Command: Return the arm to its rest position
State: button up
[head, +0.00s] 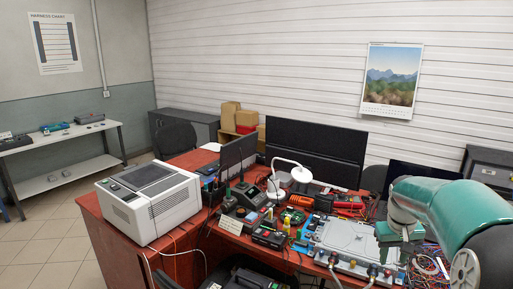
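My teal and grey arm reaches in from the right edge and bends down over the right part of the red workbench (115,245). My gripper (403,258) hangs at its end, beside the right side of a silver cold plate (350,238). The fingers are small and partly hidden, so I cannot tell whether they are open or whether they touch anything.
A white boxy machine (150,200) stands on the bench's left. A white desk lamp (285,175), dark monitors (315,150), a soldering station (250,195) and hand tools crowd the middle. Tangled coloured wires (430,265) lie right of my gripper. Floor is clear at left.

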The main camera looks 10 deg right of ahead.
jog(key=s+a+r+n+t, duration=0.1)
jog(key=s+a+r, duration=0.3)
jog(key=a, duration=0.4)
jog(key=s+a+r+t, duration=0.1)
jog(key=s+a+r, duration=0.2)
jog(key=a, duration=0.5)
jog(key=s+a+n+t+y, duration=0.1)
jog(key=s+a+t, duration=0.1)
jog(key=s+a, duration=0.9)
jog(key=shift+s+f+t, duration=0.4)
jog(key=shift+s, duration=0.55)
jog(key=shift+a, duration=0.1)
